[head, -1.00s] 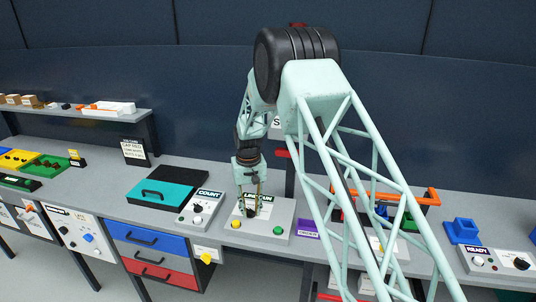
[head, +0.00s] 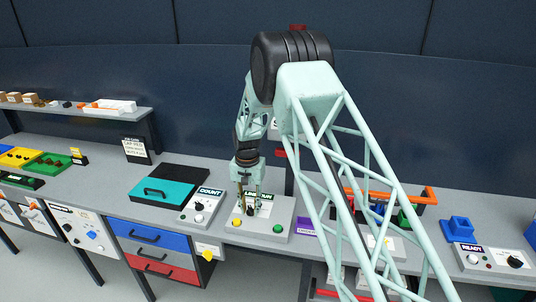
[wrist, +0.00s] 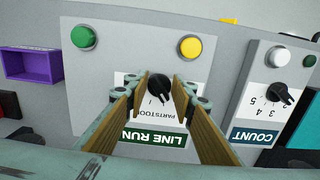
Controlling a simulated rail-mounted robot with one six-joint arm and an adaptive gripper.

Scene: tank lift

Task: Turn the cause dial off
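My gripper (head: 250,203) hangs over the grey LINE RUN panel (head: 272,214). In the wrist view its two tan fingers (wrist: 156,82) are apart, one on each side of a black dial (wrist: 158,88) with a white pointer mark. A gap shows between the dial and each finger, and nothing is held. The dial also shows between the fingertips in the head view (head: 251,210). Its white label plate is partly covered by the fingers and appears upside down in the wrist view. I cannot read the word "cause" on any dial.
A green button (wrist: 83,37) and a yellow button (wrist: 190,47) sit on the same panel. The COUNT panel (wrist: 262,100) with a black dial (wrist: 284,95) stands close beside it. A purple open box (wrist: 31,65) is on the other side.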

